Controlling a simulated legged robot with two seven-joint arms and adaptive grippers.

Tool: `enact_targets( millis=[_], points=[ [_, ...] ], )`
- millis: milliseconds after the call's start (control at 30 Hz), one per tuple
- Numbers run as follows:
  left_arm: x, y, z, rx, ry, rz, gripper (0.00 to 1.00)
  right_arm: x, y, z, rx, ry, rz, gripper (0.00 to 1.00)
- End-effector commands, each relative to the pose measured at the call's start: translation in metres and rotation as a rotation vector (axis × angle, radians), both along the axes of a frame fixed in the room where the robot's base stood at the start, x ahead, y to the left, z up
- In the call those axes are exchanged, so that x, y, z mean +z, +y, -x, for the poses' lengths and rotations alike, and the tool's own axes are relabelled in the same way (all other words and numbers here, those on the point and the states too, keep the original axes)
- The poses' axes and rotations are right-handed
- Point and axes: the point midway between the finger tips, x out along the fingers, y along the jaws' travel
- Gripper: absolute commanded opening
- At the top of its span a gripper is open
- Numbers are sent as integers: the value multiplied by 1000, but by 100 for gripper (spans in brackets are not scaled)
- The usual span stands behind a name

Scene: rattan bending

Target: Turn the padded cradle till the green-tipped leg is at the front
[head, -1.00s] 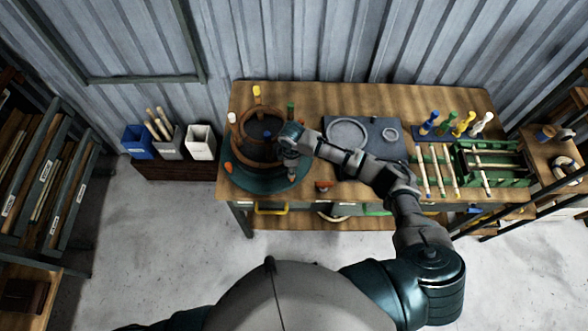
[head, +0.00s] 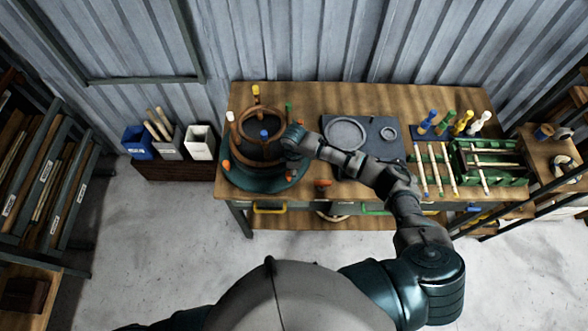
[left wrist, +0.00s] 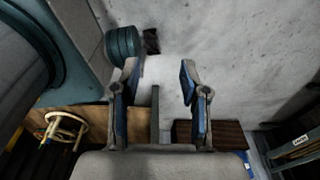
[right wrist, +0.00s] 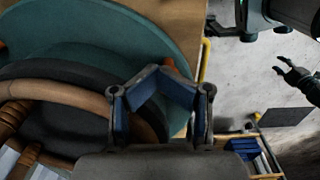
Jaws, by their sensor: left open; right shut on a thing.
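The padded cradle (head: 262,152) is a round dark seat with brown rings, on a green turntable (head: 240,180) at the table's left. Its legs point up, with a white tip (head: 230,115) at left, yellow (head: 256,89) at back, green (head: 288,106) at back right and blue (head: 264,133) toward the front. My right gripper (head: 291,160) is at the cradle's right side. In the right wrist view (right wrist: 163,80) its fingers are shut on an orange knob (right wrist: 177,68) at the turntable's rim. The exact contact is partly hidden. My left gripper (left wrist: 156,85) is open and empty, over the floor.
Another orange knob (head: 226,164) is at the turntable's left. A small orange-brown item (head: 323,184) lies at the table's front edge. A dark board with rings (head: 380,132) is right of the cradle. Rods and a green rack (head: 490,178) fill the table's right end.

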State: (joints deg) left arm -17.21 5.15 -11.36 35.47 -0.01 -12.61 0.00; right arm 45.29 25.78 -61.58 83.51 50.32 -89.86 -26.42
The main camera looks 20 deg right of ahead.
Motion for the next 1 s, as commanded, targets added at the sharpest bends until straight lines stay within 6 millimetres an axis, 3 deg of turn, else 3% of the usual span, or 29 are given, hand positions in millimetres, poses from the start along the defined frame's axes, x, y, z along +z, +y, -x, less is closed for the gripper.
enact_targets(
  millis=[33,233,567,600,1000],
  points=[
    [-1,3,1,0,1,-3,45,-8,-1,3,1,7,3,0],
    [-1,3,1,0,2,-4,45,-9,-5,2,-1,8,1,0],
    [-1,-20,-1,2,-2,23,45,-8,-3,4,-3,9,8,0],
    [-1,-19,-1,1,-2,23,45,-8,-3,4,-3,9,8,38],
    [-1,-4,-1,2,-2,5,45,-4,-1,2,0,2,1,38]
  ],
)
